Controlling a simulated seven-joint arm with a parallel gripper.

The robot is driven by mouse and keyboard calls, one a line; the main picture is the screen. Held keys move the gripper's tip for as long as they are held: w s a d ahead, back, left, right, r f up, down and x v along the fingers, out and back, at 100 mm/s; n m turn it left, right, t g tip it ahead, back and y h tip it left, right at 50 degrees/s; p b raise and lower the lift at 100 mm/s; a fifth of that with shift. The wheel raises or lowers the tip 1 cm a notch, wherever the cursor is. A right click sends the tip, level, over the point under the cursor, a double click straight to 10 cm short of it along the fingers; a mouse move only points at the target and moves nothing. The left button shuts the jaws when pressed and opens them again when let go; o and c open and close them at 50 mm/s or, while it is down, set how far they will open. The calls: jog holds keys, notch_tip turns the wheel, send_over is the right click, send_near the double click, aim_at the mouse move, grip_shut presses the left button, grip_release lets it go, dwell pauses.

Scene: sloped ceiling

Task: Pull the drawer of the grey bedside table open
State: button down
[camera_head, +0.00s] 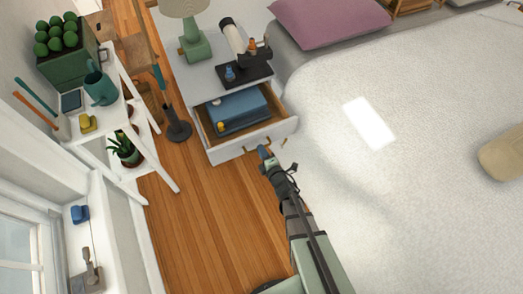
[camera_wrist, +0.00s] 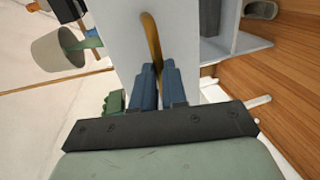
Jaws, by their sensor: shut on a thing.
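The grey bedside table (camera_head: 190,82) stands beside the bed in the head view. Its drawer (camera_head: 282,129) is pulled out, and a blue box-like thing (camera_head: 238,109) with a small yellow item on it lies inside. My gripper (camera_head: 264,154) is at the drawer front. In the wrist view, my gripper's blue fingers (camera_wrist: 157,75) are shut on the curved brass handle (camera_wrist: 151,42) of the drawer. The handle's end between the fingers is hidden.
A lamp (camera_head: 194,45) and a dark tray (camera_head: 243,72) with small items stand on the table top. The bed (camera_head: 420,130) is close on the right. A white plant shelf (camera_head: 150,147) stands left, with bare wooden floor (camera_head: 190,220) between.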

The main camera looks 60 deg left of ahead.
jog(key=c, duration=1.2)
grip_release()
jog(key=shift+o, duration=0.2)
jog(key=v, duration=1.4)
jog(key=shift+a, duration=0.1)
